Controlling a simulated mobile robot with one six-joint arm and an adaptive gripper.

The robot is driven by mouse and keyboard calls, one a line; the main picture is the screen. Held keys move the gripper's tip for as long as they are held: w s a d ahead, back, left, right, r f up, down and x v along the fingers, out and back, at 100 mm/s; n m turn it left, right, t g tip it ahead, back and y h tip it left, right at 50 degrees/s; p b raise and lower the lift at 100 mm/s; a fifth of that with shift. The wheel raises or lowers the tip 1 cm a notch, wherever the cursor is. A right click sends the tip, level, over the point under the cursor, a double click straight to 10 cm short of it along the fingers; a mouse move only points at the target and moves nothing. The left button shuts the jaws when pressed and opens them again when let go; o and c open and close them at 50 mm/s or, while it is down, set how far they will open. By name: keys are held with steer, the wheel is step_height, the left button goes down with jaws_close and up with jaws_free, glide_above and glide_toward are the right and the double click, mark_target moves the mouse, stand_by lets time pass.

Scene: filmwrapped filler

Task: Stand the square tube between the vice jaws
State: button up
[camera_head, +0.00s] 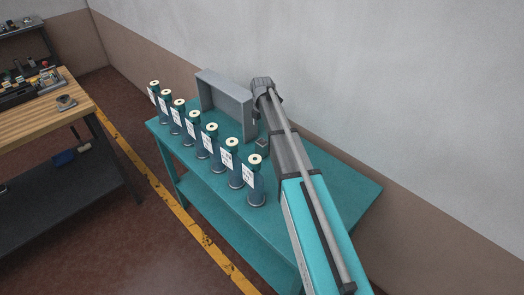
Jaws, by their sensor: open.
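I cannot make out a square tube in this view. A small grey metal device (66,103) that may be a vice sits on the front part of the wooden workbench at the left; its jaws are too small to tell. My arm reaches from the lower right up over the teal table, and its far joint is near the grey box. My gripper's fingers do not show; they seem hidden behind the arm.
Several teal posts with cream tops and white labels (211,141) stand in a row along the teal table (340,190). A grey open box (228,97) stands behind them. A small dark item (262,145) lies beside my arm. The wooden workbench (50,118) stands apart across the floor.

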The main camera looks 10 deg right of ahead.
mark_target(262, 142)
steer(key=shift+f+b, duration=3.35)
steer(key=shift+f, duration=0.3)
steer(key=shift+w+f+b, duration=0.2)
steer(key=shift+f+b, duration=2.4)
steer(key=shift+r, duration=0.1)
steer(key=c, duration=1.2)
